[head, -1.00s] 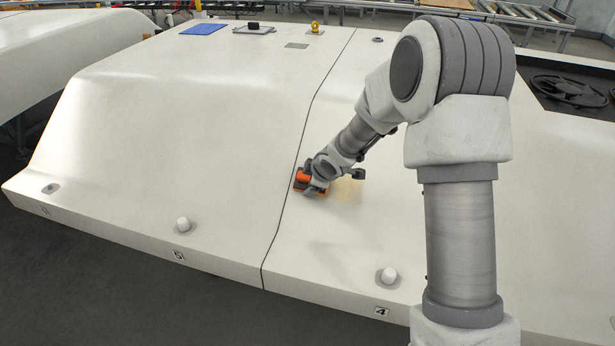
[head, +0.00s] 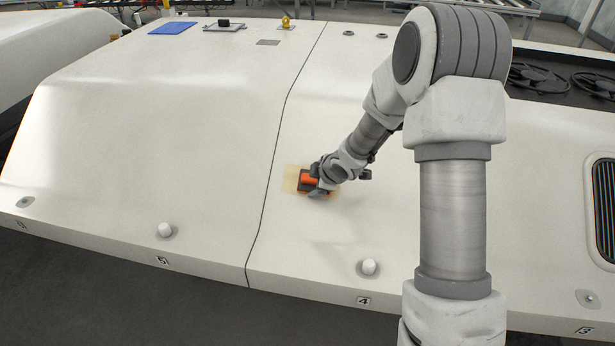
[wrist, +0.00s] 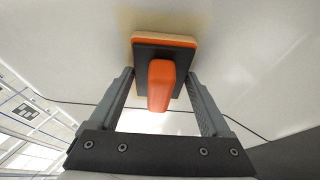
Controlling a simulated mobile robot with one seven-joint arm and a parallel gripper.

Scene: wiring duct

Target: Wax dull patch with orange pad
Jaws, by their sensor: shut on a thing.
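The orange pad (head: 308,181) has a dark backing plate and an orange handle, and it lies against the white sloped panel. In the wrist view the pad (wrist: 162,85) shows its handle between the two fingers. My gripper (head: 320,182) is shut on the pad's handle; it also shows in the wrist view (wrist: 160,90). The dull patch (head: 291,180) is a yellowish rectangle on the panel, right of the dark seam. The pad covers its middle, and strips show left of the pad and below it.
A dark seam (head: 270,170) runs down the white surface left of the patch. White knobs (head: 368,267) (head: 165,230) stand near the lower edge. A blue sheet (head: 173,28) and a small clamp-like yellow item (head: 286,22) lie at the top. A dark vent (head: 604,208) is at right.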

